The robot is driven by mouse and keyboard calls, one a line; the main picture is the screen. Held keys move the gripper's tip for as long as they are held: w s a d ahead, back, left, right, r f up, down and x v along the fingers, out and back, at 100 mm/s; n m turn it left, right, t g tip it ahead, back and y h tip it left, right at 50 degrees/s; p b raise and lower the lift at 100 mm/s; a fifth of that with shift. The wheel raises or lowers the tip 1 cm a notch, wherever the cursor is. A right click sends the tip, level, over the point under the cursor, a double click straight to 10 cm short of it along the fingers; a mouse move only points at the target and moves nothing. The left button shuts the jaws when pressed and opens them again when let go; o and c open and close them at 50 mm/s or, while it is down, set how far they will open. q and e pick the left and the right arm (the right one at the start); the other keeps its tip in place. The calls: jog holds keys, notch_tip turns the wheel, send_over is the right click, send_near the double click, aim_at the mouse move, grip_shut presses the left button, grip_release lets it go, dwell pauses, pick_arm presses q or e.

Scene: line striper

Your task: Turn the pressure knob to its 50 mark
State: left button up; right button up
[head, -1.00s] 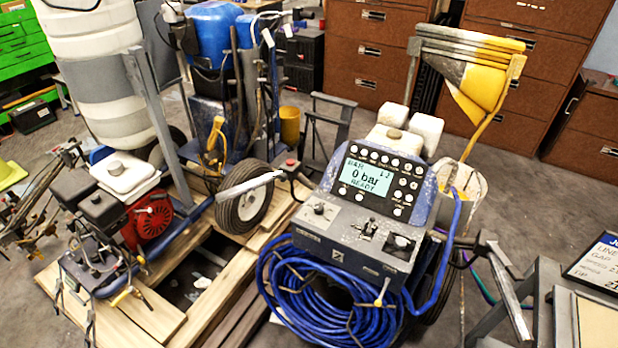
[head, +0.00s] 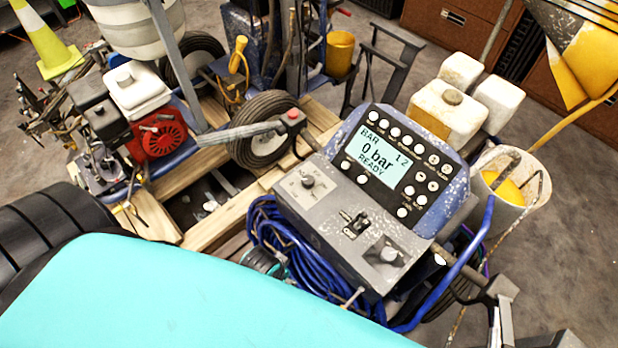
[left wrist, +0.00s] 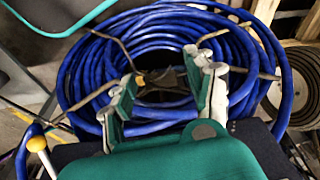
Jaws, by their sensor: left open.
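The striper's control console (head: 335,230) stands right of centre in the head view. A small knob (head: 308,182) sits on a pale marked plate at its left. Another knob (head: 388,254) sits on a dark square at its right, with a lever switch (head: 355,222) between them. I cannot read which is the pressure knob or its marks. The display (head: 378,160) reads 0 bar, READY. My left gripper (left wrist: 163,78) is open and empty in the left wrist view, before the coiled blue hose (left wrist: 85,75). My right gripper is not in view.
The blue hose also hangs below the console in the head view (head: 290,250). A grey handlebar (head: 240,132) juts out left of the console. A red engine (head: 160,137) and white bucket (head: 510,195) stand to either side. My teal arm covers the lower left.

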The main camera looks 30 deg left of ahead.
pick_arm(q)
jog(key=w+d+r, duration=0.2)
jog(key=w+r, duration=0.1)
jog(key=r, duration=0.3)
jog(key=w+d+r+m+h, duration=0.1)
jog(key=w+d+r, duration=0.1)
jog(key=w+r, duration=0.2)
jog(key=w+d+r+h+b, duration=0.1)
jog(key=w+d+r, duration=0.1)
jog(key=r, duration=0.5)
jog(key=shift+w+d+r+m+t, duration=0.15)
jog(key=shift+w+r+m+t, duration=0.2)
jog(key=shift+w, duration=0.4)
jog(key=w, duration=0.1)
jog(key=w+r, duration=0.1)
jog(key=w+r+m, duration=0.1)
jog(key=shift+d+r+h, duration=0.15)
jog(key=shift+d+h, duration=0.1)
jog(key=shift+h, duration=0.05)
jog(key=w+a+r+g+y, duration=0.1)
jog(key=w+a+r+g, duration=0.15)
jog(key=w+r, duration=0.2)
notch_tip(320, 180, up, 8)
jog(key=n+y, duration=0.1)
jog(key=y, duration=0.1)
send_over(308, 179)
jog(key=shift+g, duration=0.4)
notch_tip(308, 179, down, 17)
jog(key=shift+r, duration=0.2)
grip_shut()
